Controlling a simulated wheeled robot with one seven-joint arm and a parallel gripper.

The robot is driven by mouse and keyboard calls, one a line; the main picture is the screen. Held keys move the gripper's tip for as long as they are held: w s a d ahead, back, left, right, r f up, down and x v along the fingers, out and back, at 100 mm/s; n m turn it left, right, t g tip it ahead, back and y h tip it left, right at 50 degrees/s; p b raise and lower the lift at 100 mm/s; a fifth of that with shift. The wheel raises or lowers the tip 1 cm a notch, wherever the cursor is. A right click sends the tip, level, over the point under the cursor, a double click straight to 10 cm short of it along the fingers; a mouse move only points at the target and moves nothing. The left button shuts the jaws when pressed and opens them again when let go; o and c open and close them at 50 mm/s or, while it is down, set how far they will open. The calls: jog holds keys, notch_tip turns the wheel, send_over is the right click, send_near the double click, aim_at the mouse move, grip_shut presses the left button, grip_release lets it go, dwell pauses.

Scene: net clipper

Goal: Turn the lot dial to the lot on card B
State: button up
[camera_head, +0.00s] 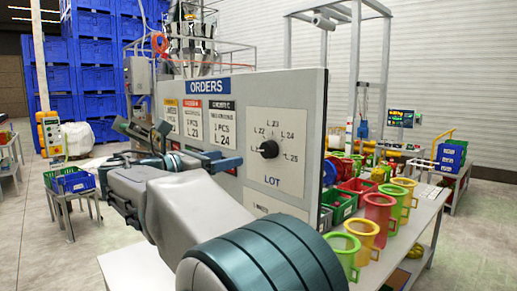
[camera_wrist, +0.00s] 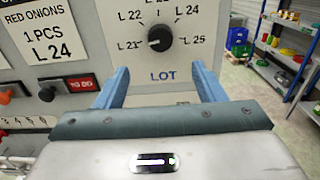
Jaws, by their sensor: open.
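The lot dial (camera_head: 269,149) is a round black knob on a pale LOT plate (camera_head: 290,122) at the right of the orders board. Lot labels, including L 22 to L 25, arc around it. In the wrist view, the dial (camera_wrist: 160,38) has a white mark that seems to point left, toward L 21. The black-headed card (camera_head: 222,122) reads L 24. My gripper (camera_wrist: 160,66) is open and empty, its blue fingers spread below and either side of the dial, apart from it.
Right of the board, a white table (camera_head: 405,240) holds coloured buckets and bins. Shelves (camera_wrist: 290,60) stand farther right.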

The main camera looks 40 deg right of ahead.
aim_at(265, 151)
jog(key=d+p, duration=0.1)
jog(key=d, duration=0.3)
jog(key=d+p, duration=0.1)
jog(key=d, duration=0.3)
jog(key=w+d, duration=0.1)
jog(key=d, duration=0.3)
jog(key=shift+d+p, duration=0.1)
jog(key=shift+p, duration=0.3)
jog(key=shift+s+f, duration=0.1)
jog(key=c, duration=1)
